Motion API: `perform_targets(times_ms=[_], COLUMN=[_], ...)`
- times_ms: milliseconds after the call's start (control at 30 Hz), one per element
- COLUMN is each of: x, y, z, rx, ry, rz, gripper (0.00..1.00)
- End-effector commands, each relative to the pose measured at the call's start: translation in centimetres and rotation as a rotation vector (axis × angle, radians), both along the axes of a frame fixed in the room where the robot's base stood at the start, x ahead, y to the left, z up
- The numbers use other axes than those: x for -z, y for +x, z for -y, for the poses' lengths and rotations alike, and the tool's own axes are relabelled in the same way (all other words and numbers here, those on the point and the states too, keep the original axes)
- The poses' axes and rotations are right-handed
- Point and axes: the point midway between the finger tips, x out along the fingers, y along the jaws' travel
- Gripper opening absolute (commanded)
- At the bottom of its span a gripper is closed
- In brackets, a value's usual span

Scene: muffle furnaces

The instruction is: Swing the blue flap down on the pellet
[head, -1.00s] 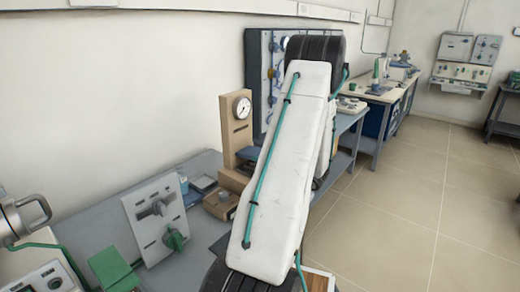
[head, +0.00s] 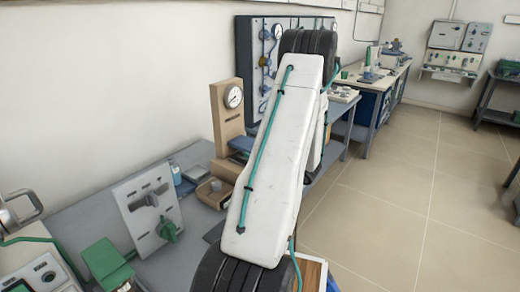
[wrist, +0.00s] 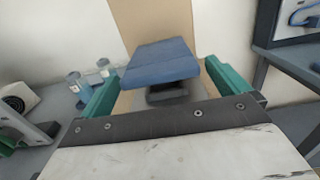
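The blue flap (head: 241,144) juts from the front of a light wooden stand (head: 224,118) with a round gauge. In the wrist view the flap (wrist: 160,66) is a flat blue slab above a dark block (wrist: 168,92). My gripper (wrist: 159,72) has its two green fingers apart, with the flap seen between them and beyond. I cannot tell whether either finger touches it. I cannot make out the pellet in either view. My gripper does not show in the head view; my white arm link stands in front of part of the bench.
A panel with a grey knob and a green knob (head: 145,210) stands on the grey bench left of the stand. A green box (head: 104,262) is at the front left. Small bottles (wrist: 78,83) stand left of the flap. The tiled floor at right is clear.

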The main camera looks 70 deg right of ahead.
Motion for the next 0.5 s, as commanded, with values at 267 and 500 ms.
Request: perform_targets(times_ms=[267,500], x=[-0.3,-0.2], y=[-0.3,-3.9], z=[0.0,-1.2], rx=[-0.001,0.003], ry=[-0.007,-0.005], rz=[0.004,0.002], gripper=[1.0,1.0])
